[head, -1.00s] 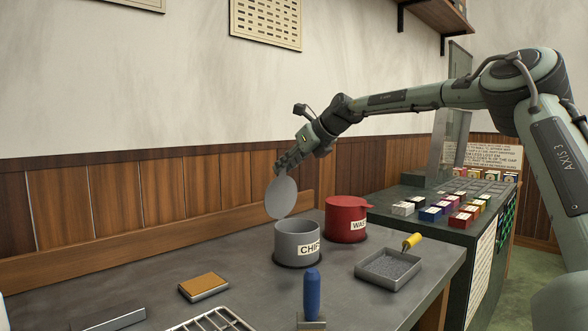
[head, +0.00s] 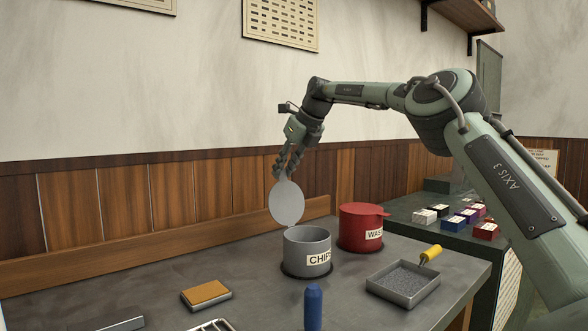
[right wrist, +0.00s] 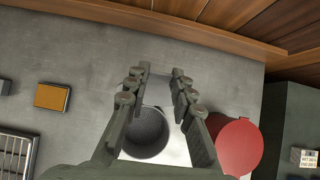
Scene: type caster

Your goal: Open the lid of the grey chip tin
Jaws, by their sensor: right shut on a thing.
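The grey chip tin (head: 306,252), labelled CHIPS, stands on the grey bench with its top open. Its round grey lid (head: 287,204) stands raised, nearly upright, at the back left of the tin's rim. My right gripper (head: 288,172) is above the lid and shut on its upper edge. In the right wrist view, my right gripper's fingers (right wrist: 161,72) reach over the tin (right wrist: 147,133), and its dark inside shows between them. How the fingers touch the lid is hard to see there. My left gripper is not in view.
A red tin (head: 360,228) with a red lid stands close to the right of the chip tin. A tray of grey grit (head: 402,285) with a yellow-handled tool is at right. A blue handle (head: 313,305) and an orange-topped block (head: 206,294) are in front. The wooden wall is behind.

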